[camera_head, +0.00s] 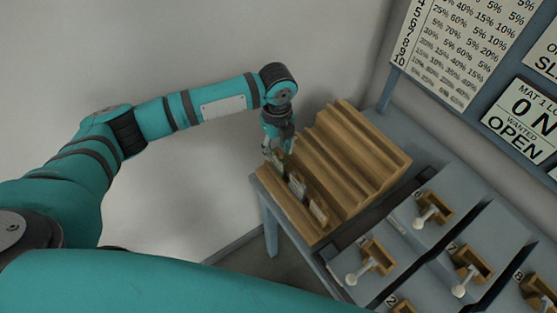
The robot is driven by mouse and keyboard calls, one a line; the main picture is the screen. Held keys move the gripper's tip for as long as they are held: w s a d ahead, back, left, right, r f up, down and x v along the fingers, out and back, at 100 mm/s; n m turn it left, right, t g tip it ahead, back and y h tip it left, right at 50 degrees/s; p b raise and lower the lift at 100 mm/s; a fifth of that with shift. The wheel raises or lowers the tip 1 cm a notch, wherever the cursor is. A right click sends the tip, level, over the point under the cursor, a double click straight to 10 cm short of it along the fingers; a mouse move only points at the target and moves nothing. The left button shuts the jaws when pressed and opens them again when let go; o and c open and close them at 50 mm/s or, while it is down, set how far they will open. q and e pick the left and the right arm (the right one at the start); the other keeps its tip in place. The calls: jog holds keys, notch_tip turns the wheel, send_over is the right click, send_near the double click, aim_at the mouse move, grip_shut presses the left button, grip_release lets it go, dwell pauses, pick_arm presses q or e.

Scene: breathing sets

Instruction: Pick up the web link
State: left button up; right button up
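A stepped wooden rack (361,146) stands on the far left part of the grey-blue table. Several small flat pieces stand upright in its lowest front row, among them a middle piece (298,187) and a nearer piece (319,212). One of these may be the web link, but they are too small to tell apart. My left gripper (276,152) points down at the far end of that row, close to another small piece. Its fingertips are too small to show whether they hold it. My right gripper is out of view.
Right of the rack, the grey-blue table (388,131) bears numbered panels with wooden holders and white-knobbed levers (431,211). A board with a percentage chart (462,50) and signs (528,112) rises behind. Open floor lies left of the table.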

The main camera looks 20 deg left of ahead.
aim_at(279, 157)
pick_arm(q)
notch_tip(279, 157, down, 4)
jog(key=shift+d+f+p, duration=0.1)
jog(key=shift+f+p, duration=0.05)
jog(key=shift+p, duration=0.8)
jog(key=shift+f, duration=0.15)
grip_shut()
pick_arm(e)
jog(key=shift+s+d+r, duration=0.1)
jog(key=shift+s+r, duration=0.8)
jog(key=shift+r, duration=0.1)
